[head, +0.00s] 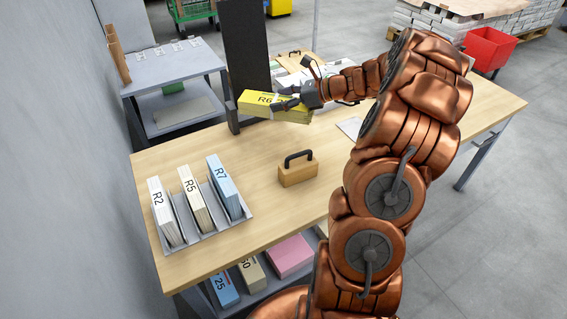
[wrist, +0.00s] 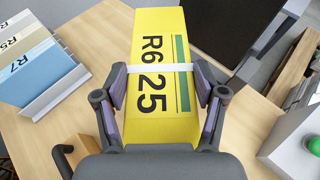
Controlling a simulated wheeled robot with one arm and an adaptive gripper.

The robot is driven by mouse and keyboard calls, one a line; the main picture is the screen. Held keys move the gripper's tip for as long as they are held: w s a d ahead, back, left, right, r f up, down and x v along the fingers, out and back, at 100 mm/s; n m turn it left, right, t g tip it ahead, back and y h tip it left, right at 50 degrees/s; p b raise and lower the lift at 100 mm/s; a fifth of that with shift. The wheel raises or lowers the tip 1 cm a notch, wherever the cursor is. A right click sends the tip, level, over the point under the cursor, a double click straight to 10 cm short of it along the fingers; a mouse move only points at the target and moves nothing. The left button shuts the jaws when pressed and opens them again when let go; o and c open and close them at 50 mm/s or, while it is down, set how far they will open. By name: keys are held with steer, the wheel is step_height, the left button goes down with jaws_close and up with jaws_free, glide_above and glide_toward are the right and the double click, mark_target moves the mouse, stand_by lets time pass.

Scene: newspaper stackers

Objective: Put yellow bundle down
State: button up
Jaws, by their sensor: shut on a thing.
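The yellow bundle (head: 262,104) is marked R6 and 25 and has a white band around it. It is held at the far side of the wooden table (head: 240,165), in front of a dark upright panel. My gripper (head: 290,100) is shut on the bundle. In the wrist view my gripper (wrist: 160,100) has a finger on each side of the yellow bundle (wrist: 158,55) near the band. I cannot tell whether the bundle's underside touches the table.
A grey rack (head: 205,215) with bundles R2, R5 and R7 stands at the table's near left. A wooden block with a black handle (head: 298,170) stands mid-table. The dark panel (head: 246,50) rises behind the bundle. Bare tabletop lies between rack and block.

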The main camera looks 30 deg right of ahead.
steer(key=shift+s+d+f, duration=0.6)
steer(key=shift+d+f, duration=0.1)
steer(key=shift+f, duration=0.15)
steer(key=shift+d+f+b, duration=0.1)
steer(key=shift+f+b, duration=0.9)
steer(key=shift+f, duration=3.95)
steer(key=shift+f, duration=0.15)
steer(key=o, duration=1.8)
steer(key=shift+c, duration=0.2)
steer(key=p+v, duration=0.1)
steer(key=v, duration=1.1)
steer(key=shift+p, duration=0.3)
